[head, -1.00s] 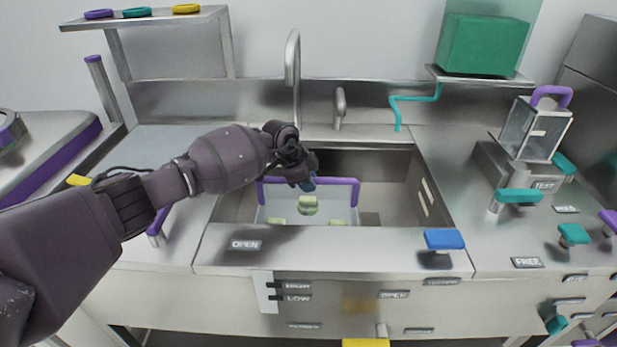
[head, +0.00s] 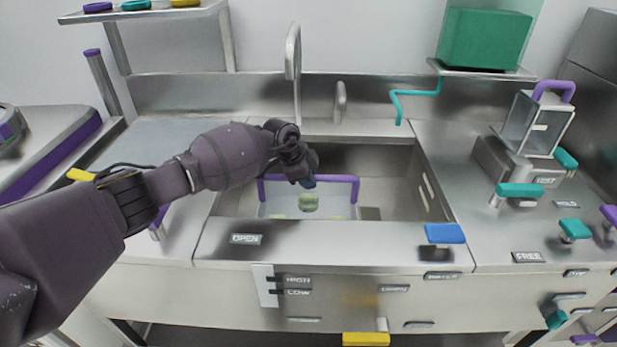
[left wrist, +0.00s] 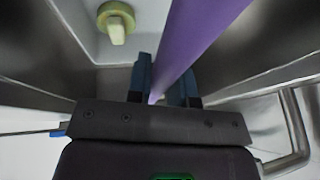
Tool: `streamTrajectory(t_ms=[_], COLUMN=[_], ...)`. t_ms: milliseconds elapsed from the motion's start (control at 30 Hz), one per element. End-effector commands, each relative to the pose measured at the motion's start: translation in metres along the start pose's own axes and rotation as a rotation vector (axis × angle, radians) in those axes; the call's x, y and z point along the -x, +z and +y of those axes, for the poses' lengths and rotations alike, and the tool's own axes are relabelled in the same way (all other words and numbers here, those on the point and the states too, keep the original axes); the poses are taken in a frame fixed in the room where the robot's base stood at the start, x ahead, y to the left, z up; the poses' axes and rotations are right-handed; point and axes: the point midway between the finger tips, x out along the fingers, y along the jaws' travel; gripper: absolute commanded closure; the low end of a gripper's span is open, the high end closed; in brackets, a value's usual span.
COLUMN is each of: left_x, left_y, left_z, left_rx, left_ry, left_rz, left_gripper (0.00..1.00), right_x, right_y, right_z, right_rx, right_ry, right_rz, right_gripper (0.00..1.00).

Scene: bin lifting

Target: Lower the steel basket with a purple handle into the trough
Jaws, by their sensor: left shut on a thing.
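The steel basket (head: 270,212) hangs or sits inside the trough (head: 398,190), its lower part hidden behind the trough's front edge. Its purple handle (head: 335,179) spans the top and also shows in the left wrist view (left wrist: 203,38). My left gripper (head: 307,182) is shut on the handle near its middle; its blue fingers (left wrist: 163,88) lie on either side of the bar in the left wrist view. A pale green round piece (head: 308,202) shows in the basket. I cannot tell whether the basket touches the trough floor. My right gripper is not in view.
A tall faucet (head: 293,75) and a short tap (head: 340,102) stand behind the trough. A blue lever (head: 444,233) is on the front ledge at right. Another glass-sided box with a purple handle (head: 538,123) stands on the right counter. The left counter is mostly clear.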

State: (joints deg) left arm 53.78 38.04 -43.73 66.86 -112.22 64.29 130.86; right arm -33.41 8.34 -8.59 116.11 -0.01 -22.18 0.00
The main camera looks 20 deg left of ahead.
Motion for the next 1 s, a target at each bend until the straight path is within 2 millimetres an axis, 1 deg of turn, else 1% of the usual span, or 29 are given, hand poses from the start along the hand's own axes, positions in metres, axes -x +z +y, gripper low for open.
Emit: streamTrajectory(t_ms=[767,800,967,1000], left_x=[-0.0064,-0.0065,-0.0068,-0.0069], left_y=[0.0019,0.0020,0.0022,0.0023], left_z=[0.0010,0.0010,0.0013,0.0013], left_rx=[-0.001,-0.001,-0.001,0.000], left_ry=[-0.002,-0.002,-0.001,-0.001], left_rz=[0.002,0.002,0.002,0.001], left_gripper=[1.00,0.75,0.50,0.49], right_x=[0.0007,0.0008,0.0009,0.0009], right_y=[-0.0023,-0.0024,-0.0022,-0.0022], right_z=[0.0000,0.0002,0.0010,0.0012], right_rx=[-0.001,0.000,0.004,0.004], right_ry=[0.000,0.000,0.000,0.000], right_rz=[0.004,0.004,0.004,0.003], right_gripper=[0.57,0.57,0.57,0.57])
